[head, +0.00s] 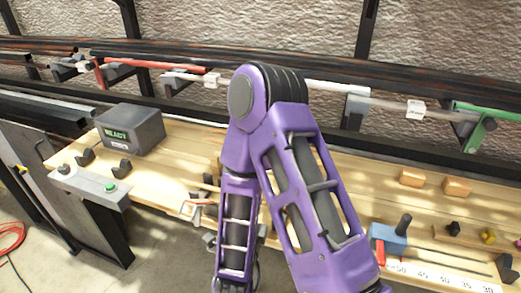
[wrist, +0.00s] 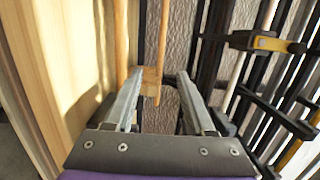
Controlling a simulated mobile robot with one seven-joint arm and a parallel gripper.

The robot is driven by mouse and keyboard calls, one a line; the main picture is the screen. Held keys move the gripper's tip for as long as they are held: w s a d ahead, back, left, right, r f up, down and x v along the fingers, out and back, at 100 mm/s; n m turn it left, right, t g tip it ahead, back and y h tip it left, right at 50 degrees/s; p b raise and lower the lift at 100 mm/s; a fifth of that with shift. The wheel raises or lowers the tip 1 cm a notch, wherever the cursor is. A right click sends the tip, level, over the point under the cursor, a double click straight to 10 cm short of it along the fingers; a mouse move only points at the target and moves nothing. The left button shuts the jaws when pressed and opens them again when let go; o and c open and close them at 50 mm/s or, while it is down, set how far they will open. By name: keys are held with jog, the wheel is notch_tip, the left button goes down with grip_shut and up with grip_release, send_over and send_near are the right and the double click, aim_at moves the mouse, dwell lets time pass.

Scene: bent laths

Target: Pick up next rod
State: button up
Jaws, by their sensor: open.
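Several rods lie along the wall rack in the head view: a red rod (head: 160,65), a pale rod (head: 380,101) with a white tag (head: 416,110), and a green-ended one (head: 488,112) at the right. My gripper (wrist: 158,82) is open in the wrist view, with two grey fingers apart. A tan wooden rod (wrist: 164,38) runs down the picture between the fingertips, and a second one (wrist: 122,40) runs beside the left finger. I cannot tell how far beyond the fingers they are. In the head view my purple arm hides part of the rack and bench.
A wooden bench (head: 345,175) runs below the rack. A yellow-black clamp (wrist: 265,43) is right in the wrist view.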

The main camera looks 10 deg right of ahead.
jog(key=shift+x, duration=1)
jog(key=shift+w+d+f+b, duration=0.15)
jog(key=shift+w+f+b, duration=0.1)
jog(key=shift+b, duration=0.8)
jog(key=b+x, duration=0.2)
jog(key=b, duration=0.4)
jog(key=shift+b, duration=0.3)
jog(key=x, duration=0.6)
jog(key=shift+r, duration=0.4)
jog(key=shift+a+x, duration=0.2)
jog(key=shift+x, duration=3)
jog(key=shift+r, duration=0.15)
grip_shut()
